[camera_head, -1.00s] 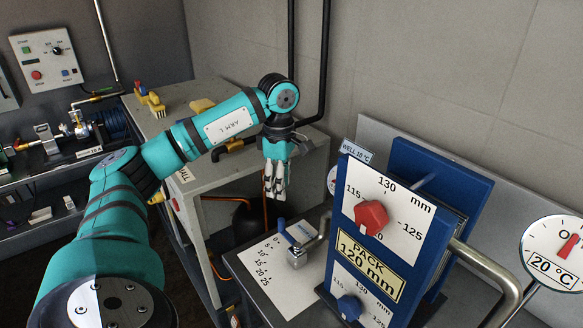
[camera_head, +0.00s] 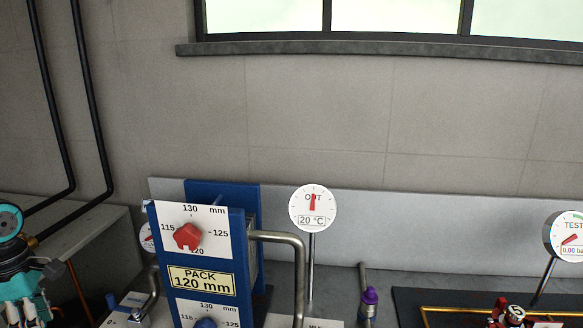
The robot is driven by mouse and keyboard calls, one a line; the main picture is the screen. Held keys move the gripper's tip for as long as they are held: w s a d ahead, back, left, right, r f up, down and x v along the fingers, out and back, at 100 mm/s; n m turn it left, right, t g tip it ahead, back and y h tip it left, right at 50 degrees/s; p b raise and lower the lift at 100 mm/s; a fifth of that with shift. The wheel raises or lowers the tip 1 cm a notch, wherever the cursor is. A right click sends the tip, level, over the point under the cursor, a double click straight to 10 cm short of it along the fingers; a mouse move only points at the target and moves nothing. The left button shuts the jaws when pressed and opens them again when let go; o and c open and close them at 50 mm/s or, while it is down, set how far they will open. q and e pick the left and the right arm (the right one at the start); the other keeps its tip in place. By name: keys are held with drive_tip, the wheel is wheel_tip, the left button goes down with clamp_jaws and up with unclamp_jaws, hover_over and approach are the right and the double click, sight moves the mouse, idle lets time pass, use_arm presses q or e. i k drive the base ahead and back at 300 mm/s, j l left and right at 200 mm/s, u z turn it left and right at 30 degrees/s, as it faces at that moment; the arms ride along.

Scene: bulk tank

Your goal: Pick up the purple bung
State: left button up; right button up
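A purple bung (camera_head: 370,296) shows near the bottom edge in the head view, right of centre. It sits upright on top of a short grey fitting, with a bent metal pipe just behind it. My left gripper (camera_head: 26,313) is at the bottom left corner, far to the left of the bung, with the blue pack between them. Its fingertips are cut off by the frame edge, so I cannot tell whether it is open or shut. My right gripper is not in view.
The blue plate pack (camera_head: 203,278) with red and blue knobs stands left of the bung. A thick bent pipe (camera_head: 299,266) comes out of its right side. A 20 °C dial (camera_head: 313,208) stands behind. A dark tray (camera_head: 409,306) and a TEST gauge (camera_head: 567,238) are right.

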sight(369, 296)
drive_tip(key=k, duration=0.9)
